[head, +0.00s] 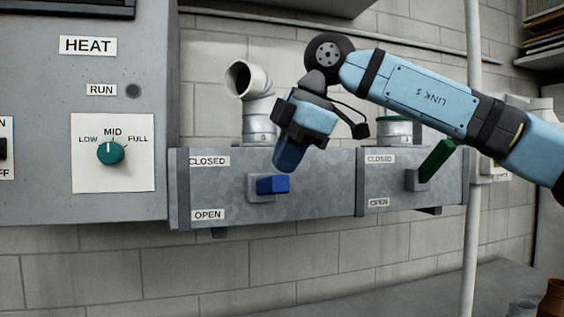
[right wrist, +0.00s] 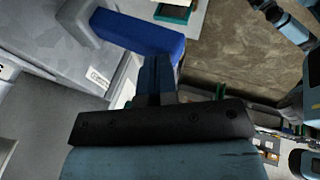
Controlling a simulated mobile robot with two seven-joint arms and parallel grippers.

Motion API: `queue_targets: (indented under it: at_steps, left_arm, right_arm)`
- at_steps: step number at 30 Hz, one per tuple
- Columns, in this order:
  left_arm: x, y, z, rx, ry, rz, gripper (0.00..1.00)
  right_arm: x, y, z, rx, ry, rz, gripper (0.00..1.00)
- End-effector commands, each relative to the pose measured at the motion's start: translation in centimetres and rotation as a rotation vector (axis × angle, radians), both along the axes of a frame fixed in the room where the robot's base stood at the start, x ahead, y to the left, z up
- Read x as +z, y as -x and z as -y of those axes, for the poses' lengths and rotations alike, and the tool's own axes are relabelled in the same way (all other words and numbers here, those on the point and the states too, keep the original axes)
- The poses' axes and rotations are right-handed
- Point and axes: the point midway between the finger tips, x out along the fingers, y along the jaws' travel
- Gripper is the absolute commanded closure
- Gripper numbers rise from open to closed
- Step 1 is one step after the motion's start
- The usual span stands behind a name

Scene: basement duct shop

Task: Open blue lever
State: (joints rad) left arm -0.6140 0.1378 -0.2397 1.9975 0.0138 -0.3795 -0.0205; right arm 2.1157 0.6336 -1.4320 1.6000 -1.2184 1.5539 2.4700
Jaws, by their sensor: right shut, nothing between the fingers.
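The blue lever (head: 272,186) is on the left section of a grey metal duct box. It sticks out roughly level from a grey mount, between a CLOSED label (head: 209,161) above and an OPEN label (head: 208,215) below. In the right wrist view the lever (right wrist: 138,34) lies just beyond my fingertips. My left gripper is not in view.
A green lever (head: 438,160) is on the right section, with its own CLOSED and OPEN labels. A grey control panel (head: 60,190) with a teal knob (head: 110,153) stands at the left. A pale vertical pipe (head: 471,250) stands right of the duct box.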

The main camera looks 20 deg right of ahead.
Motion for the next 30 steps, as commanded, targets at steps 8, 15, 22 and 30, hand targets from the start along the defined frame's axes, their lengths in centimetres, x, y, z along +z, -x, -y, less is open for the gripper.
queue_targets:
  at_steps: [8, 15, 22, 30]
  left_arm:
    - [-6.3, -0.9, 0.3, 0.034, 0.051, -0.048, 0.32]
    - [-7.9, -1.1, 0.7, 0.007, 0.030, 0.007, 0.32]
    - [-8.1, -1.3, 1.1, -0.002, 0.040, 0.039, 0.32]
    - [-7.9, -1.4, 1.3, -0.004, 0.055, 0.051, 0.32]
  right_arm:
    - [-3.9, 0.1, 0.0, 0.001, -0.008, 0.210, 1.00]
    - [-5.3, 0.5, 0.0, 0.002, -0.013, 0.348, 1.00]
    - [-5.9, 0.6, 0.0, 0.000, -0.015, 0.428, 1.00]
    - [-5.9, 0.6, 0.0, 0.000, -0.016, 0.462, 1.00]
